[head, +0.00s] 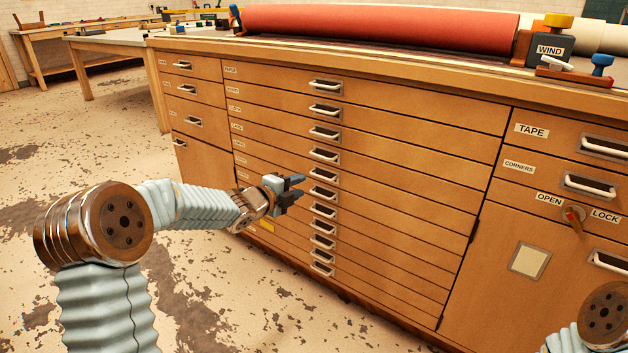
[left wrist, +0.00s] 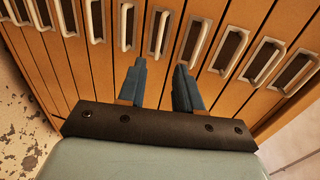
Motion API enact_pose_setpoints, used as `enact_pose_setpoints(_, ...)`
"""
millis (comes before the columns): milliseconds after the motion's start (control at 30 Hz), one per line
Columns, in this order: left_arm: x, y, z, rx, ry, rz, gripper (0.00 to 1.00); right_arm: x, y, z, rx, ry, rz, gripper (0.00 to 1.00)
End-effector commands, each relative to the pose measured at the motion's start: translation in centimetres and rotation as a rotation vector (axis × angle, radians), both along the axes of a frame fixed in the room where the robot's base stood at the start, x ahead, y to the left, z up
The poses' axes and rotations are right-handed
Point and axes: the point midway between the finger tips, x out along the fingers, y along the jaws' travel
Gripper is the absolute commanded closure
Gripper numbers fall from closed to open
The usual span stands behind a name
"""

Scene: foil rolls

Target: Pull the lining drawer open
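The wooden cabinet has a middle column of wide, shallow drawers (head: 400,150) with pale bar handles, all flush and shut. Their small labels are too small to read, so I cannot tell which is the lining drawer. My left gripper (head: 296,187) is open and empty in front of this column, just left of a handle (head: 323,192) around mid-height. In the left wrist view, the two blue fingers of the left gripper (left wrist: 160,70) are apart, with a handle (left wrist: 159,33) ahead of the gap; no contact is visible. My right gripper is out of view; only a right arm joint shows.
A red roll (head: 380,22) lies on the cabinet top. To the right are the TAPE drawer (head: 560,138), the CORNERS drawer (head: 535,178) and an OPEN/LOCK knob (head: 573,216). Narrow drawers (head: 195,95) stand left. The worn floor (head: 100,150) left of the cabinet is clear.

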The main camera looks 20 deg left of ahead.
Motion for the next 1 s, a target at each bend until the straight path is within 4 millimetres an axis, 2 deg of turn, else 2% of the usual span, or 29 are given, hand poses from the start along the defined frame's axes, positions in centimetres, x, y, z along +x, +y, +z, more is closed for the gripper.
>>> enact_pose_setpoints(200, 4.8, -1.8, -1.2, -0.003, 0.003, 0.0, 0.66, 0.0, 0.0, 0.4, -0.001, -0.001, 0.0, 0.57)
enact_pose_setpoints(433, 8.4, -3.0, -2.0, -0.003, 0.004, 0.002, 0.66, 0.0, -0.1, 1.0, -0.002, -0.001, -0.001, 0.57)
enact_pose_setpoints(600, 9.4, -3.4, -2.3, -0.004, 0.005, 0.002, 0.66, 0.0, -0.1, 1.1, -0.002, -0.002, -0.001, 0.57)
enact_pose_setpoints(867, 9.5, -3.4, -2.3, -0.005, 0.004, 0.002, 0.66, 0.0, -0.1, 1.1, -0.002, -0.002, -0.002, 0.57)
enact_pose_setpoints(1000, 9.5, -3.4, -2.3, -0.004, 0.005, 0.002, 0.86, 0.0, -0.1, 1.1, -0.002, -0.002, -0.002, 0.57)
